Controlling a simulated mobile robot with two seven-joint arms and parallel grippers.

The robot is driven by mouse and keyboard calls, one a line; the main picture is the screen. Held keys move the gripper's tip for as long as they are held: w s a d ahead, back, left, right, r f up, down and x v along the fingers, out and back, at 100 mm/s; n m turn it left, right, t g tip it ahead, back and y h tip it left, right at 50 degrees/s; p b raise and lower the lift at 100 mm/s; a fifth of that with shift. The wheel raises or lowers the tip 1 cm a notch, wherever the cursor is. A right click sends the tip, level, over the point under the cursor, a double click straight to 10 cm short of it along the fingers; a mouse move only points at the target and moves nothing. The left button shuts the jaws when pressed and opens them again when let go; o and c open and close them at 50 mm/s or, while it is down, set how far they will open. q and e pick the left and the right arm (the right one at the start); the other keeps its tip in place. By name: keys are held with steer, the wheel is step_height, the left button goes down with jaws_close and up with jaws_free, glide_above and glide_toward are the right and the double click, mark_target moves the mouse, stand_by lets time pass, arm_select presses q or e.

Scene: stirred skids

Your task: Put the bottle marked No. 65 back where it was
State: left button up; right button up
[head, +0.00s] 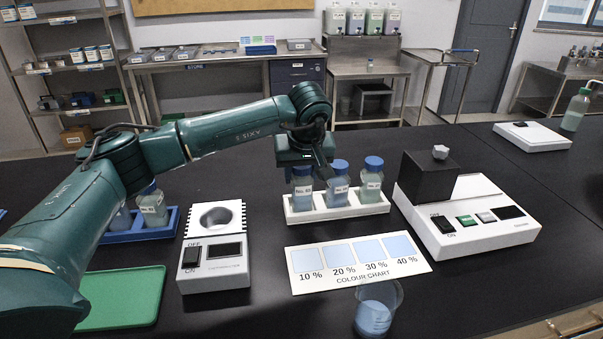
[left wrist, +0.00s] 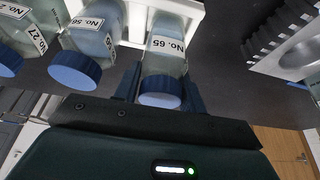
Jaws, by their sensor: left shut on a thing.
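The bottle marked No. 65 (left wrist: 165,58) has a blue cap and pale contents. My left gripper (left wrist: 160,92) is shut on it near the cap, one finger on each side. In the head view, bottle No. 65 (head: 302,192) stands upright at the left end of the white rack (head: 338,212), its cap about level with its neighbours. Its base is hidden by the rack's front wall, so I cannot tell whether it rests on the bottom. Bottles No. 56 (left wrist: 92,38) and No. 27 (left wrist: 30,40) stand beside it in the rack. My right gripper is not in view.
A white stirrer (head: 215,262) and a blue rack (head: 140,235) with bottles stand to the left. A colour chart (head: 358,282) and a beaker (head: 376,312) of blue liquid are in front. A white device with a black block (head: 430,178) stands right. A green tray (head: 122,298) lies front left.

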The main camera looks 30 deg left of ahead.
arm_select(q)
steer(key=shift+f, duration=0.25)
steer(key=shift+f, duration=0.1)
steer(key=o, duration=1)
steer(key=shift+r, duration=0.3)
steer(key=v, duration=1.1)
steer(key=shift+s+r+b, duration=0.15)
steer(key=shift+r+b, duration=0.1)
steer(key=shift+b, duration=0.05)
steer(key=shift+d, duration=0.1)
